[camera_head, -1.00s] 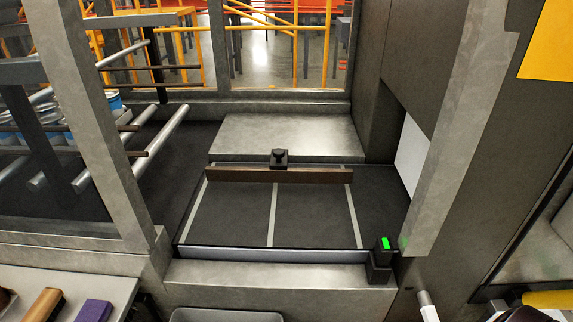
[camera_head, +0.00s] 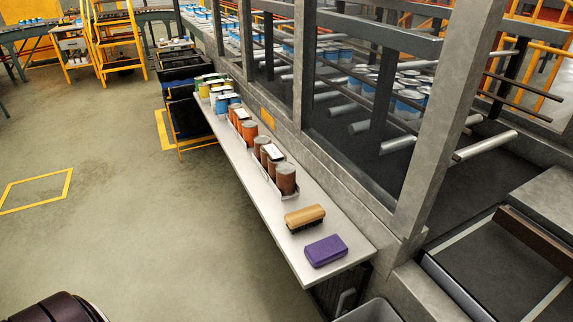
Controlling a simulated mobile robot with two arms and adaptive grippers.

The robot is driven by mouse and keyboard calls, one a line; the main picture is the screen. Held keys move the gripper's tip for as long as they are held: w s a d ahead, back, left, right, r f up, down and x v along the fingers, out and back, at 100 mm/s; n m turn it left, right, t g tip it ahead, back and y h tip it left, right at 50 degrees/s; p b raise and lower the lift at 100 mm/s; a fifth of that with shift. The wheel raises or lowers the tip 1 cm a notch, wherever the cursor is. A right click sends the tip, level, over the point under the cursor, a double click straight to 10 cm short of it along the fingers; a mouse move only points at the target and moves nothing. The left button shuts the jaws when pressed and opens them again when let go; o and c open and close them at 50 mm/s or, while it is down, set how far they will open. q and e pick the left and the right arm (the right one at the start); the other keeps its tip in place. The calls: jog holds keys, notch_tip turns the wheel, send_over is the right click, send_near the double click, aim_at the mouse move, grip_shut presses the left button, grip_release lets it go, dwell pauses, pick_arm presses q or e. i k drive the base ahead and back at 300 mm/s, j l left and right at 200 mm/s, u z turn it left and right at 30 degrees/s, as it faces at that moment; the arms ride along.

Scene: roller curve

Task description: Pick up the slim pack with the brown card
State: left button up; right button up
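A slim pack of brown cans (camera_head: 286,178) stands on the near half of a narrow pale shelf (camera_head: 260,205). Its cans stand in a row in a low tray, with a pale label on top. I cannot make out a brown card clearly at this size. Behind it on the same shelf stand a pack of orange-brown cans (camera_head: 248,131), a pack of blue cans (camera_head: 221,106) and a pack with green and yellow (camera_head: 205,88). Neither gripper is in view. A dark rounded part, probably of my arm, shows at the bottom left corner.
A wooden brush (camera_head: 304,217) and a purple block (camera_head: 325,250) lie at the shelf's near end. A grey bin (camera_head: 370,312) stands below it. Metal posts and rollers rise behind the shelf. Open floor (camera_head: 130,190) lies to the left.

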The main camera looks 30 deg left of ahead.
aim_at(271, 162)
jog(key=k+u, duration=0.1)
jog(key=u, duration=1.3)
